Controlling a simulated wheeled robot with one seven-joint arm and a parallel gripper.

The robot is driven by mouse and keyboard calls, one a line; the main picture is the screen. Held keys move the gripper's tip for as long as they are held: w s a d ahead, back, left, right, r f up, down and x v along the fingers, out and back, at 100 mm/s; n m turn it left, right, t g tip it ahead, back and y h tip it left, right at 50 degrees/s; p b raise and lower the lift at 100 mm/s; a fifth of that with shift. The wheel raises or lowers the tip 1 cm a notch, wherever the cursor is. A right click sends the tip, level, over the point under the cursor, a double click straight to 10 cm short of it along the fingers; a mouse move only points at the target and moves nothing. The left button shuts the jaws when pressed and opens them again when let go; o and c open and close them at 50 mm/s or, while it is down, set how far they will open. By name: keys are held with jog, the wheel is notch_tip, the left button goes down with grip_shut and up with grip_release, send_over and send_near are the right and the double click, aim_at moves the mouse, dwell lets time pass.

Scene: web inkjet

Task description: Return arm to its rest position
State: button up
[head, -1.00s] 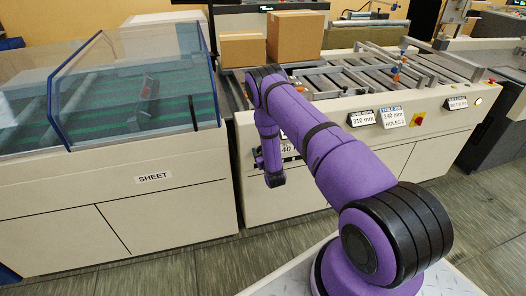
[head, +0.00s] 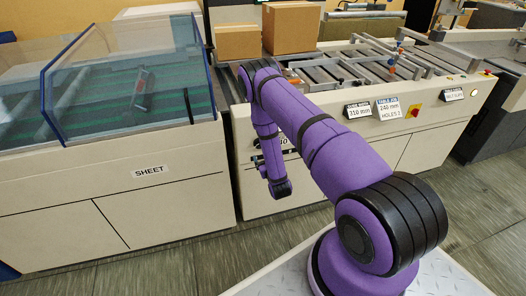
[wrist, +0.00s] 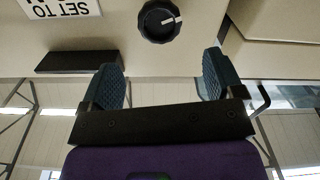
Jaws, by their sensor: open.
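My purple arm reaches forward over the floor toward the cream machine, with its forearm hanging down in front of the machine's face. In the wrist view my gripper (wrist: 160,85) shows two dark fingers set wide apart with nothing between them. Beyond the fingers are a black knob (wrist: 159,20) and part of a label reading "SET TO" (wrist: 62,8) on a cream panel.
The cream machine (head: 420,155) with a roller bed stands close ahead, with two cardboard boxes (head: 291,28) on it. A cabinet marked SHEET (head: 110,205) with a clear cover stands at left. Open floor (head: 160,272) lies in front of both.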

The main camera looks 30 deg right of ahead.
jog(key=shift+s+a, duration=0.2)
jog(key=shift+s, duration=0.35)
jog(key=shift+w+r, duration=0.1)
